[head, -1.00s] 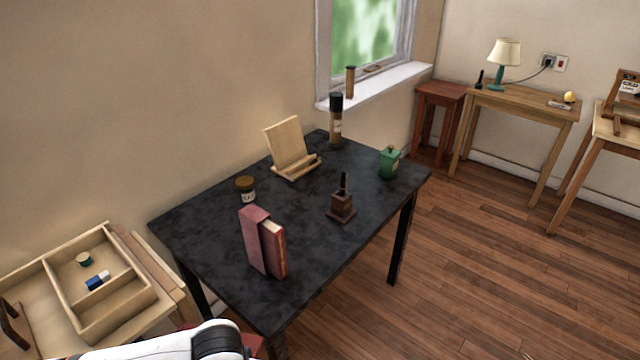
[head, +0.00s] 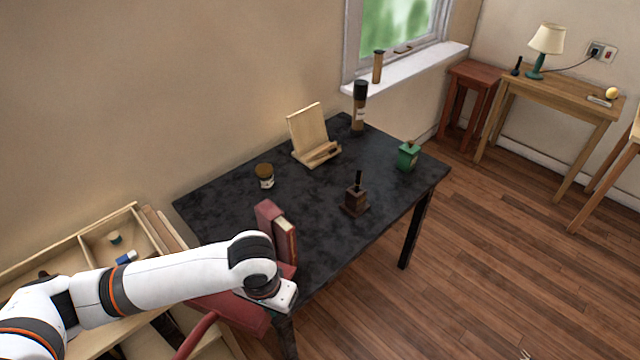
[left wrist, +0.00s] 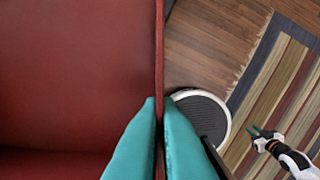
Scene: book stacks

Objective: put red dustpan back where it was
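In the left wrist view the teal fingertips (left wrist: 159,108) are closed on a thin red edge, with the wide red face of the dustpan (left wrist: 75,75) filling the left half. My right gripper (left wrist: 260,138) shows small in the left wrist view, away from the dustpan, its fingers apart and empty.
The black table (head: 225,205) carries a red book (head: 275,230), a jar (head: 265,176), a wooden stand (head: 310,135), a grinder (head: 355,195) and a green canister (head: 408,156). A wooden tray (head: 80,240) stands at the left.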

